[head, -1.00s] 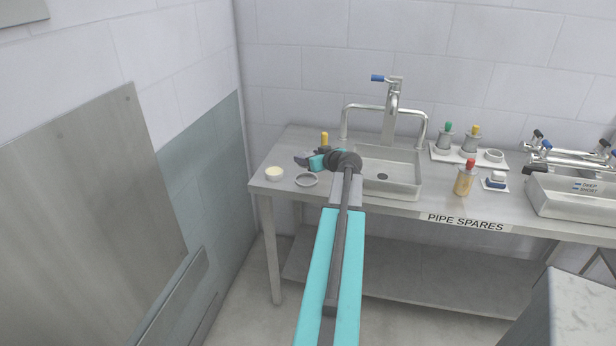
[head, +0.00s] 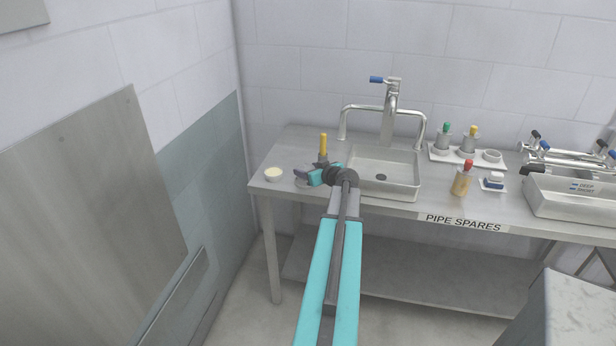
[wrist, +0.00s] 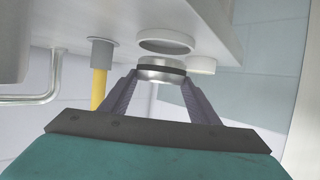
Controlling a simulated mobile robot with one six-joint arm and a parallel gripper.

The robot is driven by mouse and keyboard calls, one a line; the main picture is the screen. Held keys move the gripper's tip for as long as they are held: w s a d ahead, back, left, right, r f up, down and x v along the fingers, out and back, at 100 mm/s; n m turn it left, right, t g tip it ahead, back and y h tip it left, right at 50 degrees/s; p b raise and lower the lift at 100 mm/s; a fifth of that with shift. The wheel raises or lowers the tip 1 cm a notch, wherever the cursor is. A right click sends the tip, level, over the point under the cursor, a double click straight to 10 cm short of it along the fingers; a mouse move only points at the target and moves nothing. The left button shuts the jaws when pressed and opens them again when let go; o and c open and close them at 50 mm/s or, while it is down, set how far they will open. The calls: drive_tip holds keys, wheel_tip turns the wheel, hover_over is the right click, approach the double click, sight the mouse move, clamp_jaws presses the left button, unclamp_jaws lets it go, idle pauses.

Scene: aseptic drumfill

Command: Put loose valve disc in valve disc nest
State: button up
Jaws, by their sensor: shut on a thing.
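In the wrist view, my gripper (wrist: 158,78) is shut on a round silvery disc with a dark band, the loose valve disc (wrist: 160,66). The disc is held between the fingertips, close to a shallow grey ring, which looks like the valve disc nest (wrist: 165,42); a small gap seems to show between them. In the head view, my gripper (head: 303,176) is low over the left part of the bench. It mostly covers the ring, whose edge (head: 299,184) shows beneath. The disc cannot be made out there.
A cream-topped round pot (head: 273,174) stands left of the ring. A yellow-handled piece (head: 323,145) stands upright just behind my gripper. The sink (head: 400,190) and its tap are to the right. A red-topped bottle (head: 462,178) and white tray (head: 440,155) stand farther right.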

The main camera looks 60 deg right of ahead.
drive_tip(key=shift+f+p, duration=0.3)
drive_tip(key=shift+f, duration=1.1)
drive_tip(key=shift+f, duration=0.15)
drive_tip(key=o, duration=1.4)
drive_tip(key=shift+c, duration=0.2)
drive_tip(key=shift+s+a, duration=0.1)
drive_tip(key=shift+s+a+r, duration=0.2)
drive_tip(key=shift+s+r, duration=0.05)
drive_tip(key=shift+s, duration=0.1)
drive_tip(key=b+v, duration=0.4)
drive_tip(key=v, duration=0.7)
drive_tip(key=shift+r, duration=0.2)
